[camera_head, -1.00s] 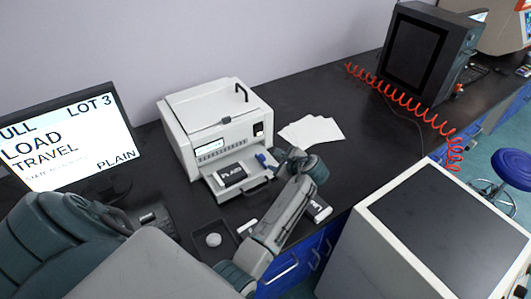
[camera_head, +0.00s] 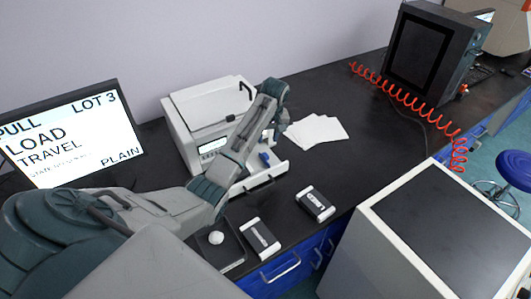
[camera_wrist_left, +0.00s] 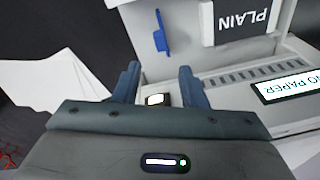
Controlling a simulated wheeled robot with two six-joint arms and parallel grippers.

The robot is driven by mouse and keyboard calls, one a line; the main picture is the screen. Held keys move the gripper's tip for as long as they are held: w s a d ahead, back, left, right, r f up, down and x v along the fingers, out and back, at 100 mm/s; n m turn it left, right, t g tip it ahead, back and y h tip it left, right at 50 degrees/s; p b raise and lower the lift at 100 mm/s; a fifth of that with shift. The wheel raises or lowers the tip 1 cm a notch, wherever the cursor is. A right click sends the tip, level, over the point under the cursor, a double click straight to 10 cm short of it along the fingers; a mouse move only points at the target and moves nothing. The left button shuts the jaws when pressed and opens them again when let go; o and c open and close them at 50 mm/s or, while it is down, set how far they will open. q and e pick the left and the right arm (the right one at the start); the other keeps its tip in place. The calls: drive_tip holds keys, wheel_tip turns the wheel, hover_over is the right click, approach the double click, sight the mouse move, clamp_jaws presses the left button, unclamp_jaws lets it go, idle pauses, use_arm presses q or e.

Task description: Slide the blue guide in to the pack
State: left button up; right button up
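The blue guide (camera_head: 265,158) stands on the pulled-out white tray (camera_head: 277,169) of the printer. It also shows in the left wrist view (camera_wrist_left: 160,35). The pack marked PLAIN (camera_wrist_left: 243,22) lies on the same tray beside the guide, with a gap between them; my arm hides it in the head view. My left gripper (camera_wrist_left: 160,76) is open and empty near the printer's front panel. Its fingers are apart, with the guide beyond them in the wrist view, not between them. In the head view my arm hides the fingers. My right gripper is not in view.
The printer (camera_head: 183,99) stands behind the tray; its display (camera_wrist_left: 288,86) reads "NO PAPER". White sheets (camera_head: 316,131) lie to the right. Two more packs (camera_head: 315,204) (camera_head: 260,239) and a dark dish (camera_head: 232,256) lie near the front edge. A monitor (camera_head: 70,135) stands left.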

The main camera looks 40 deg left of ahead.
sight(265, 154)
use_arm(q)
drive_tip(key=f+n, duration=0.1)
drive_tip(key=f, duration=0.1)
drive_tip(key=f+n+h+p, duration=0.1)
drive_tip(key=f, duration=0.2)
drive_tip(key=a+f+n+p, duration=0.1)
drive_tip(key=f+n, duration=0.1)
drive_tip(key=f, duration=0.1)
drive_tip(key=shift+s+f+h, duration=0.1)
drive_tip(key=shift+h, duration=0.2)
drive_tip(key=shift+c, duration=0.5)
clamp_jaws()
